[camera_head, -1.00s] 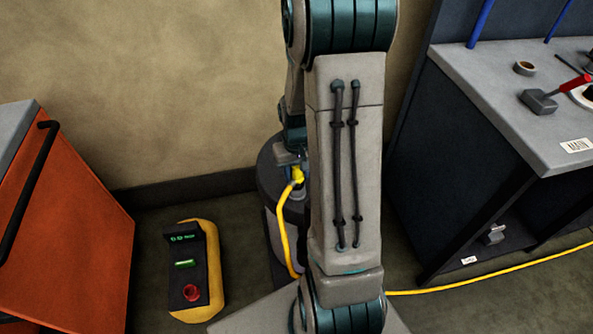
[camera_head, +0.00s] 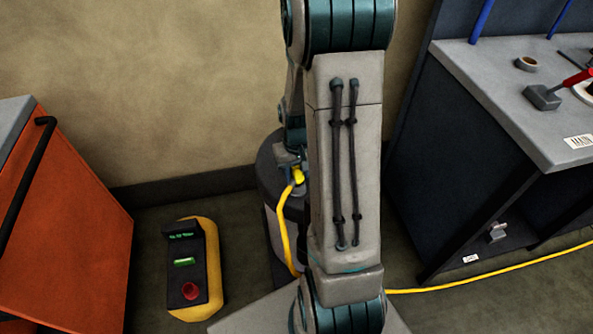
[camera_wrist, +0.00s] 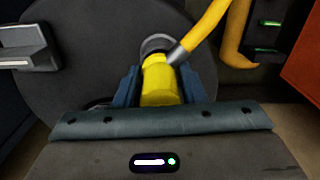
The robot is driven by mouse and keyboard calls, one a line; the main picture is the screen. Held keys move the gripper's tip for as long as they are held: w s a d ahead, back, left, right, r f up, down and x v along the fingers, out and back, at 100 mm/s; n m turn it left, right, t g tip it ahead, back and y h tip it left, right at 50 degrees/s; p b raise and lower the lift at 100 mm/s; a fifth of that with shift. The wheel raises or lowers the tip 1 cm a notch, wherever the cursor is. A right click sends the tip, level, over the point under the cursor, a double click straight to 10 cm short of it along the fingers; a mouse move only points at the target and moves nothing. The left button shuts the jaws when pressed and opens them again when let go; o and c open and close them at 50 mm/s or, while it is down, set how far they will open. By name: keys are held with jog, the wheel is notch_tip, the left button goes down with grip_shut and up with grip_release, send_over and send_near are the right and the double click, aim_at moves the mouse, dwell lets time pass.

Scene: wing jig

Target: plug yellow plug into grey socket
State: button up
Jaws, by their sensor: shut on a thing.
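My gripper (camera_wrist: 160,88) is shut on the yellow plug (camera_wrist: 160,82) in the wrist view, with a blue-grey finger on each side. A yellow cable with a metal collar leaves the plug's far end towards the upper right. A grey ring (camera_wrist: 156,43) shows at that end; I cannot tell whether it belongs to the plug or to a socket. In the head view my arm hides most of the gripper, and the yellow plug (camera_head: 298,177) shows just left of it, above a dark-topped drum (camera_head: 268,165). A small grey fitting (camera_head: 497,232) sits low under the right workbench; I cannot tell whether it is the socket.
The yellow cable (camera_head: 480,280) also runs along the floor to the right. A yellow-and-black control box (camera_head: 192,265) stands on the floor. An orange cabinet (camera_head: 70,230) is at the left. The workbench (camera_head: 500,110) at the right holds tools and tape.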

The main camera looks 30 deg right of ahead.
jog(key=shift+f, duration=0.3)
jog(key=o, duration=1)
jog(key=shift+o, duration=0.2)
jog(key=shift+r, duration=0.1)
notch_tip(320, 180, up, 14)
jog(key=p, duration=0.1)
jog(key=s+a+r+n+t+p, duration=0.2)
jog(key=s+a+r+p, duration=0.5)
jog(key=s+a+r, duration=0.5)
notch_tip(320, 180, up, 2)
jog(key=shift+r+t+p, duration=0.1)
jog(key=shift+t+p, duration=0.2)
jog(key=shift+t, duration=0.1)
